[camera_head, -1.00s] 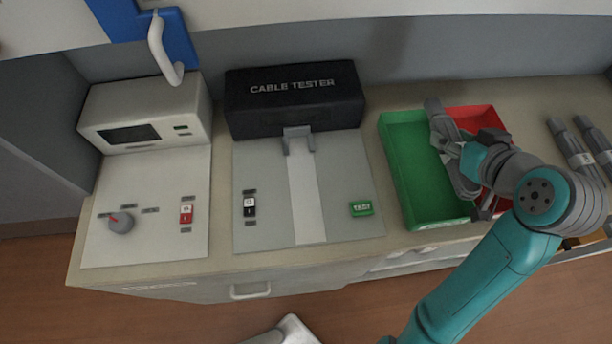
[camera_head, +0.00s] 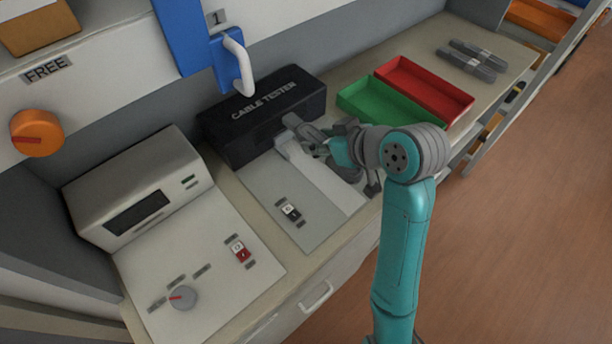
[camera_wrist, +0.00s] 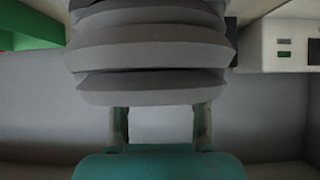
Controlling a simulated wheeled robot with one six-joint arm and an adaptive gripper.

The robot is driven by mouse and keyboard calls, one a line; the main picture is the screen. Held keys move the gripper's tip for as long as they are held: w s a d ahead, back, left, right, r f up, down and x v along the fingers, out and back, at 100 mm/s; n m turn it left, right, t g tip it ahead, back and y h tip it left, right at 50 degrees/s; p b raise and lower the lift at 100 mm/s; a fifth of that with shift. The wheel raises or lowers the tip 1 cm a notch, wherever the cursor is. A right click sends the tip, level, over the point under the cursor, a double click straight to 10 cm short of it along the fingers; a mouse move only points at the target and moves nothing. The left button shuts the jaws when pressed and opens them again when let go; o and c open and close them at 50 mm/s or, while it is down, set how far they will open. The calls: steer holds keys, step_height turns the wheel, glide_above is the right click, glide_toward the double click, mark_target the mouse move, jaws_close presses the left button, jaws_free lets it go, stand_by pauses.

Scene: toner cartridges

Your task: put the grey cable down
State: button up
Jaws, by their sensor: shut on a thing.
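My gripper (camera_head: 338,143) is shut on the grey cable (camera_head: 310,132), above the cable tester's panel. The cable is a ribbed, folded grey bundle; it fills the top middle of the wrist view (camera_wrist: 150,50), between my two fingers (camera_wrist: 160,110). In the head view, one end of the cable points at the front of the black cable tester (camera_head: 245,128), near its grey socket. I cannot tell whether it touches the tester or the panel. My arm and gripper hide part of the cable and the panel's right side.
The green tray (camera_head: 350,105) and red tray (camera_head: 462,112) behind my gripper look empty. Two grey cables (camera_head: 472,60) lie on the bench further right. A white device (camera_head: 140,180) with a red switch stands at left. A blue panel with a white handle (camera_head: 237,60) hangs above the tester.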

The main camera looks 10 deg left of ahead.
mark_target(362, 176)
steer(key=shift+f, duration=4.3)
steer(key=shift+f, duration=0.15)
steer(key=o, duration=1.3)
steer(key=shift+r, duration=0.2)
steer(key=v, duration=1.2)
steer(key=shift+w, duration=0.1)
